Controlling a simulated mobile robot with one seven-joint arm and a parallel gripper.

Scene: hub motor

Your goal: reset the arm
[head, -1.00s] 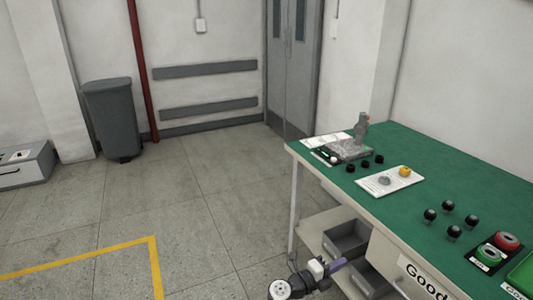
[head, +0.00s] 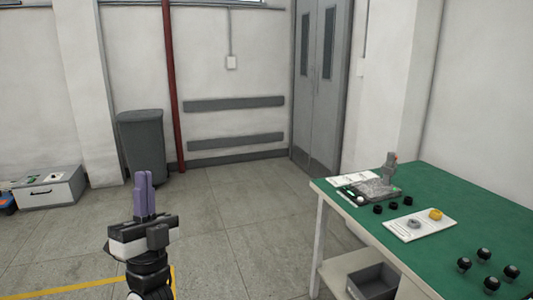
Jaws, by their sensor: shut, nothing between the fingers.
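My gripper (head: 144,176) stands upright in the lower left of the head view. Its two purple fingers point up and are together, with nothing between them. It is over open floor, left of the green-topped workbench (head: 455,215) and well apart from it. My wrist and part of my forearm show below the fingers.
The bench holds a grey fixture (head: 378,188), a white card (head: 420,224) with a yellow part (head: 435,214), and several black knobs. A grey drawer bin (head: 372,282) sits below. A dark bin (head: 141,145) and a red pipe (head: 173,85) stand behind my gripper. The middle floor is clear.

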